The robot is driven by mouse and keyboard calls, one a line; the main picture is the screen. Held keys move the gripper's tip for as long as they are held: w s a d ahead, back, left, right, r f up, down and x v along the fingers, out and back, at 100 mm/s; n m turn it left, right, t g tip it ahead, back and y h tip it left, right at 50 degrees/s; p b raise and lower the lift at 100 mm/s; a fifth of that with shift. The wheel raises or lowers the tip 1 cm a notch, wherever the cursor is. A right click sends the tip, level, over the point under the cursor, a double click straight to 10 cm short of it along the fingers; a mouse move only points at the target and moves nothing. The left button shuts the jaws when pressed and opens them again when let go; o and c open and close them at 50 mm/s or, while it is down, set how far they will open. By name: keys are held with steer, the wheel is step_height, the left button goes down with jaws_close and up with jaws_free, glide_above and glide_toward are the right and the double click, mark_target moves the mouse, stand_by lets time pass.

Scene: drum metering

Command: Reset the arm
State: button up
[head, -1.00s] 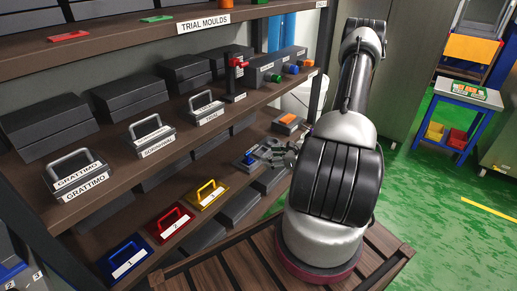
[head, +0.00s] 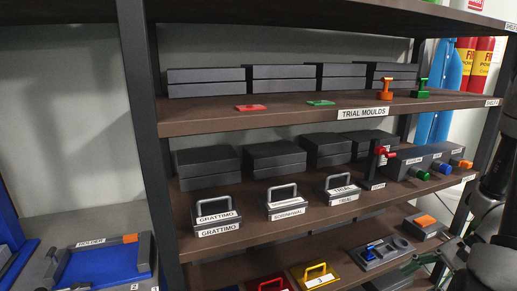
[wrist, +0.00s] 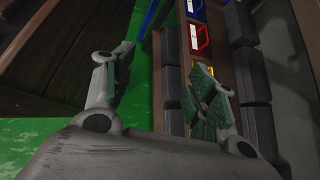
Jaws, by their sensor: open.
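My gripper (wrist: 160,84) is open and empty in the wrist view, its two green-padded fingers spread wide apart. Green floor and dark brown wood show past the left finger, and the rack's lower shelf shows behind the right finger. In the head view my arm stands at the far right edge. Part of my gripper shows there low at the right, in front of the rack's lower shelf; its tips are hard to make out.
The shelf rack (head: 250,120) fills the head view. It holds dark boxes, handled blocks marked GRATTIMO (head: 216,216), SCREWHEAL and TRIAL, a red-handled stand (head: 380,160) and a yellow handled plate (head: 316,277). A blue holder (head: 100,262) is at the lower left.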

steer(key=s+d+r+n+g+h, duration=0.1)
steer(key=s+r+n+h, duration=0.1)
steer(key=r+n+h, duration=0.35)
steer(key=s+d+r+n+h, duration=0.25)
steer(key=r+n, duration=0.35)
steer(key=r, duration=0.5)
steer(key=w+a+r+n+t+h, duration=0.1)
steer(key=a+r+n+t, duration=0.3)
steer(key=r, duration=0.5)
steer(key=shift+a+t+h, duration=0.4)
steer(key=shift+a+h, duration=0.1)
steer(key=shift+a, duration=0.55)
steer(key=shift+r, duration=0.1)
steer(key=shift+c, duration=0.2)
